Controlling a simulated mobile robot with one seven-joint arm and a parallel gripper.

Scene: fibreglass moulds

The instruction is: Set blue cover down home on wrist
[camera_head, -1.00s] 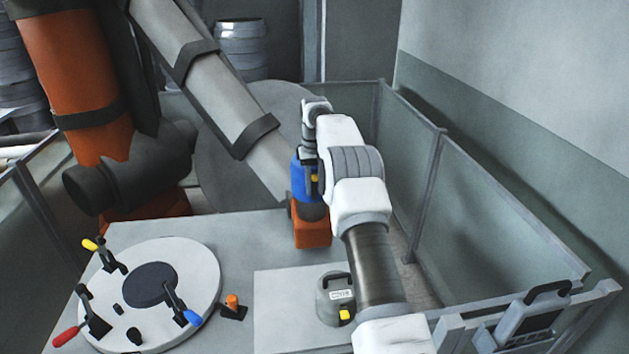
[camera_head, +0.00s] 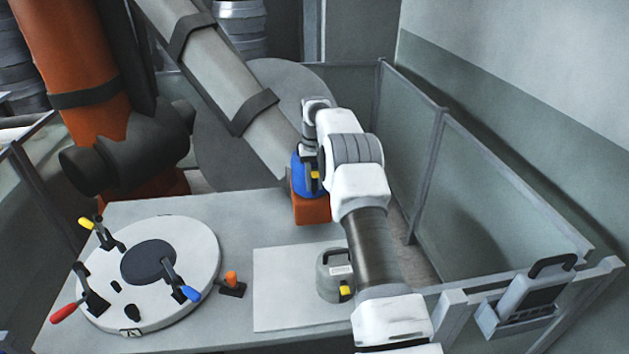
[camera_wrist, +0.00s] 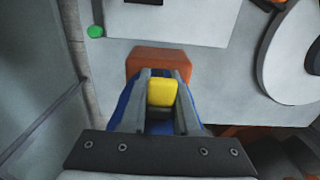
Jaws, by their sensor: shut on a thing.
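The blue cover (camera_head: 300,178) is at the orange wrist (camera_head: 311,209), the end of the big grey-and-orange robot arm. Its lower edge meets the top of the orange part in the head view, with no clear gap. Whether it is fully seated cannot be told. My gripper (camera_wrist: 162,76) is shut on the cover's yellow tab (camera_wrist: 162,93), one finger on each side. In the wrist view the blue cover (camera_wrist: 124,104) shows behind the fingers, with the orange wrist (camera_wrist: 158,62) beyond. My arm and gripper hide the cover's right side in the head view.
A grey cover (camera_head: 333,276) with a yellow tab stands on a white mat (camera_head: 283,295). A round white mould (camera_head: 195,262) with several clamps lies at the left of the table. Fence panels (camera_head: 500,200) run close on the right. A handheld unit (camera_head: 535,295) hangs there.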

